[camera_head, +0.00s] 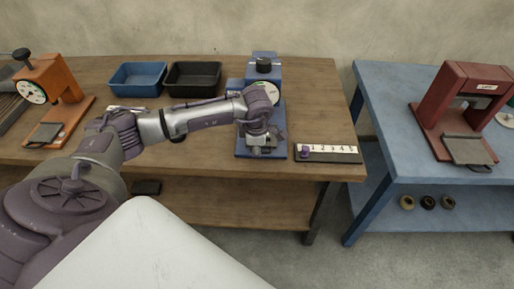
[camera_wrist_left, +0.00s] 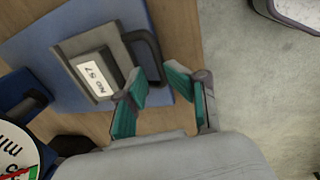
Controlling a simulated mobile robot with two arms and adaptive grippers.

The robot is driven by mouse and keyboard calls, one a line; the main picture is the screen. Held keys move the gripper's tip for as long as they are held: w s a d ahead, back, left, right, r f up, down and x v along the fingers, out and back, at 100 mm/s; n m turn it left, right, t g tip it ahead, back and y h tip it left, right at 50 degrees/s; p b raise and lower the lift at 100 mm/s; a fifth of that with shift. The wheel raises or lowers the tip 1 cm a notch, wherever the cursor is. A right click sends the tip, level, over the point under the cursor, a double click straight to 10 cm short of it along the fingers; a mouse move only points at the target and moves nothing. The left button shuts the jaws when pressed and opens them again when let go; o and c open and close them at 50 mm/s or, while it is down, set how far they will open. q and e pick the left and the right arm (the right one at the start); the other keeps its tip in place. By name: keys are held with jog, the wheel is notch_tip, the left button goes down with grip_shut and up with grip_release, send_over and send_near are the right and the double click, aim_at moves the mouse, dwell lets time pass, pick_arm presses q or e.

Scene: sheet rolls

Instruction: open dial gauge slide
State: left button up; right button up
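The blue dial gauge (camera_head: 267,73) stands on the wooden table, with a black knob on top. My left arm covers much of its front and dial. In the left wrist view, its grey slide (camera_wrist_left: 75,45) carries a white label (camera_wrist_left: 95,75) and a dark handle (camera_wrist_left: 148,50) over the blue base (camera_wrist_left: 40,55). Part of the white dial (camera_wrist_left: 18,155) shows at the lower left. My left gripper (camera_wrist_left: 160,80) is open, with teal-padded fingers apart. The handle's near end appears between the fingertips; contact is unclear. In the head view the left gripper (camera_head: 262,145) is over the base's front. My right gripper is out of view.
A numbered strip (camera_head: 328,153) with a purple marker lies right of the gauge. Blue (camera_head: 138,65) and black (camera_head: 193,65) bins stand at the back. An orange gauge (camera_head: 62,78) is at left, a red one (camera_head: 450,100) on the blue table at right.

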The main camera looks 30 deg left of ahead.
pick_arm(q)
jog(key=shift+r, duration=0.2)
notch_tip(320, 180, up, 12)
jog(key=s+d, duration=0.1)
jog(key=s, duration=0.1)
jog(key=shift+d+f, duration=0.15)
jog(key=shift+f, duration=0.05)
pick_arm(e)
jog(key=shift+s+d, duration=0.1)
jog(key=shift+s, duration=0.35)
